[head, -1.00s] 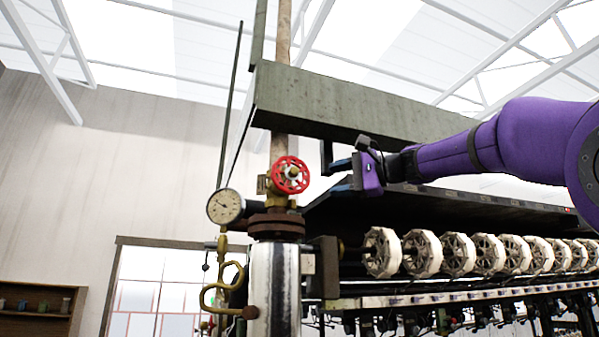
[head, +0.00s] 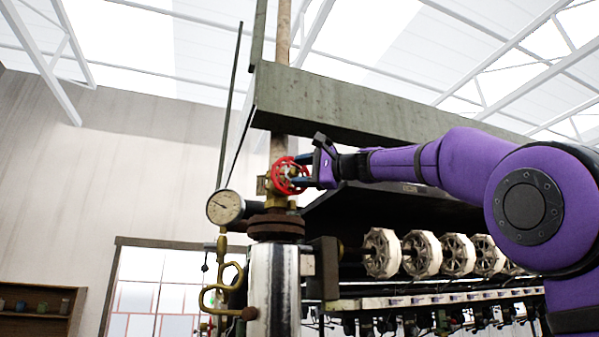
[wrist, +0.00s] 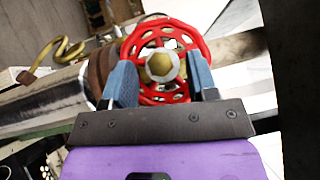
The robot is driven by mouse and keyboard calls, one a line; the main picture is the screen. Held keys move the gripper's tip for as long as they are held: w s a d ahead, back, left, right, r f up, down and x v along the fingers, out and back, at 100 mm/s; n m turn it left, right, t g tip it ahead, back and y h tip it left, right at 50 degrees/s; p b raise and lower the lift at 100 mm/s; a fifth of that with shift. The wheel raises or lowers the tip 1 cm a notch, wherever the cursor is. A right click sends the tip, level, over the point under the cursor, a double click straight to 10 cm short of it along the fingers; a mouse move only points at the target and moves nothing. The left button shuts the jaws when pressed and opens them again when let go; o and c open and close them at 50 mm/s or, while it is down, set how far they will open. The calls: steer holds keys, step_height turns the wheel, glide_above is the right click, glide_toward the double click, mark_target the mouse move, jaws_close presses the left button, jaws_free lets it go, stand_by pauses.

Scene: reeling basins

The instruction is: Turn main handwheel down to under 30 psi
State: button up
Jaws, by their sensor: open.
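The red handwheel (head: 287,176) sits on a brass valve on the vertical pipe in the head view. In the wrist view the handwheel (wrist: 166,60) faces me, with a brass hub nut at its middle. My gripper (head: 303,171) is at the wheel from the right. Its two blue fingers stand apart, one on each side of the hub, in front of or at the rim; I cannot tell whether they touch it. The gripper also shows in the wrist view (wrist: 162,84). The round pressure gauge (head: 225,207) is left of the valve; its numbers are too small to read.
A green beam (head: 370,108) runs above my arm. A rusty flange (head: 276,226) and a coiled brass tube (head: 222,287) are below the wheel. A row of white reels (head: 420,253) lies below my arm. Open air is left of the gauge.

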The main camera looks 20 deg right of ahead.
steer(key=shift+w+a, duration=0.2)
steer(key=shift+a, duration=0.05)
steer(key=c, duration=0.9)
steer(key=m+t, duration=0.2)
steer(key=m, duration=0.1)
steer(key=shift+a+f+y, duration=0.1)
steer(key=shift+f+y, duration=0.1)
steer(key=shift+y, duration=0.2)
steer(key=shift+f+m+t, duration=0.15)
steer(key=shift+m+t, duration=1.65)
steer(key=shift+m, duration=0.3)
